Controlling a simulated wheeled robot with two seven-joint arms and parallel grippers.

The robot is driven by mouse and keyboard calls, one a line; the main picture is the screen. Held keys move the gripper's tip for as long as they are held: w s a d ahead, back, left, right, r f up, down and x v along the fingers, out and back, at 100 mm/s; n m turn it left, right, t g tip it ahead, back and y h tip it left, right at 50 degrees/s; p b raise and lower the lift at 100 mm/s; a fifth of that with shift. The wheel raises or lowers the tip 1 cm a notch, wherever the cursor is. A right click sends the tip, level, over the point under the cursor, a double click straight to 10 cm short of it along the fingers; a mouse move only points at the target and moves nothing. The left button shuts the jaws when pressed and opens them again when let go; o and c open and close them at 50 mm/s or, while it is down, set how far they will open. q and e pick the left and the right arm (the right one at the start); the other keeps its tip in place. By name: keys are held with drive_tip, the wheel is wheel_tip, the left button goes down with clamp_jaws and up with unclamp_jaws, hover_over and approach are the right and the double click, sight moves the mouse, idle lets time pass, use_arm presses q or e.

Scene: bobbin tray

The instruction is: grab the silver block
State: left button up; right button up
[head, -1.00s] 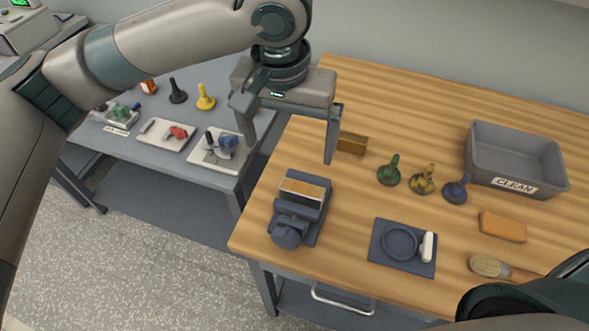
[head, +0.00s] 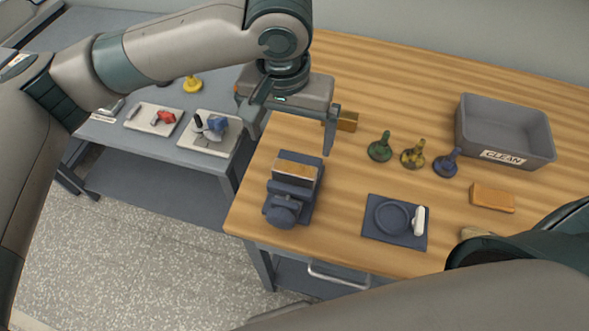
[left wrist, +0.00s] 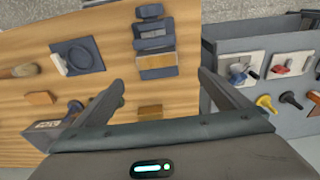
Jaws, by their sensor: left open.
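A block with a shiny, brownish-reflecting top (head: 296,171) sits in the jaws of a dark blue vise (head: 286,209) at the table's left front; it looks like the silver block, though its colour reads tan here. It also shows in the left wrist view (left wrist: 158,60), ahead of the fingers. My left gripper (head: 286,146) is open and empty, above and behind the vise, with its fingers pointing down. A separate brass-coloured block (head: 347,121) lies behind the right finger, partly hidden by it. My right gripper is out of view; only part of that arm shows at lower right.
A dark blue plate with a ring and white handle (head: 376,234) lies right of the vise. Green (head: 380,148), yellow (head: 413,155) and blue (head: 446,164) bobbin-like pieces stand behind it. A grey CLEAN bin (head: 505,158) is at right. A grey side table (head: 170,146) stands left.

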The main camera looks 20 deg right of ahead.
use_arm(q)
drive_tip(key=p, duration=0.2)
hover_over(294, 169)
drive_tip(key=f, duration=0.6)
drive_tip(key=shift+w+a+f, duration=0.15)
drive_tip(key=shift+a+f, duration=0.05)
drive_tip(key=shift+f, duration=0.5)
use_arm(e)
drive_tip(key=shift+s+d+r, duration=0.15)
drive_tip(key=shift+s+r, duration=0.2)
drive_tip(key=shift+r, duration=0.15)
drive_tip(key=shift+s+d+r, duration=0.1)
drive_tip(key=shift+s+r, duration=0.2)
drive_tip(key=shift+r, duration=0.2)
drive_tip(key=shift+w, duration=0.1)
use_arm(q)
drive_tip(key=shift+f+p, duration=0.4)
drive_tip(key=shift+f, duration=0.15)
drive_tip(key=f, duration=0.1)
drive_tip(key=f+p, duration=0.1)
drive_tip(key=f, duration=0.1)
drive_tip(key=shift+s+d, duration=0.2)
drive_tip(key=shift+f, duration=0.55)
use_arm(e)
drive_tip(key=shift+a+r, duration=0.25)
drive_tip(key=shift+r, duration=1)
